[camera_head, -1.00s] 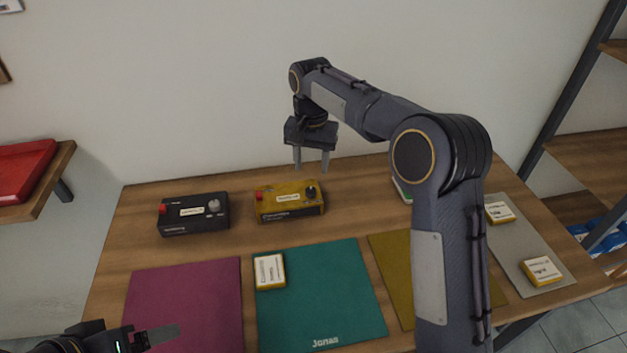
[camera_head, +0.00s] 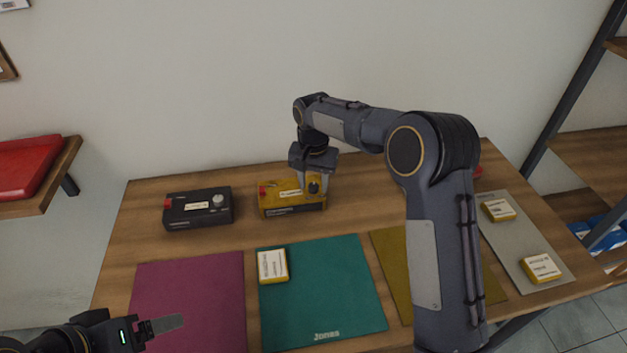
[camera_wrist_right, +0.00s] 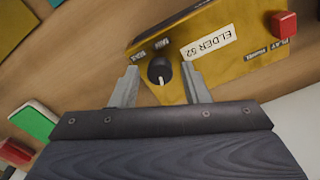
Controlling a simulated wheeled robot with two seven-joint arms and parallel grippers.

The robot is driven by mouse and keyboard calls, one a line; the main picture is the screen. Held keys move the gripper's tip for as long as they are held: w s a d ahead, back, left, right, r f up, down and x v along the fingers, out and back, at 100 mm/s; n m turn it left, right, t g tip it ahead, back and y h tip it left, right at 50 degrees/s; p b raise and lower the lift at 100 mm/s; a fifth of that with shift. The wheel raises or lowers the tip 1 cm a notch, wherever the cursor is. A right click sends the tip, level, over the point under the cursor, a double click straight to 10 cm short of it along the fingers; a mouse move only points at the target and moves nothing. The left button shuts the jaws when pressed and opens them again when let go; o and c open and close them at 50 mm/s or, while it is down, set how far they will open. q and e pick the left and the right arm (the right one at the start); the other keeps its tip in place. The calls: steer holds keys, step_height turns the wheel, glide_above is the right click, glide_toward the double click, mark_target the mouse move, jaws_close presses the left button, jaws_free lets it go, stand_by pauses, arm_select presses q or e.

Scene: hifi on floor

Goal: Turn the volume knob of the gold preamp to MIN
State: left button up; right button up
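The gold preamp (camera_head: 285,204) stands at the back middle of the table. The right wrist view shows its top (camera_wrist_right: 228,68) with a label reading ELDER 52, a red block and a black volume knob (camera_wrist_right: 159,69) with a pale pointer. In the head view the knob (camera_head: 314,187) is partly hidden by my right gripper. My right gripper (camera_wrist_right: 164,85) is open, its fingers lowered to either side of the knob; I cannot tell whether they touch it. My left gripper (camera_head: 165,325) is at the lower left over the table's front; its opening is unclear.
A black device (camera_head: 198,209) with a silver knob stands left of the preamp. Magenta (camera_head: 190,300), teal (camera_head: 330,290) and olive (camera_head: 392,260) mats lie in front. A yellow-edged box (camera_head: 273,265) is on the teal mat. A grey mat (camera_head: 512,245) at right bears two boxes.

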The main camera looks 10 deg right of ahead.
steer(key=c, duration=0.8)
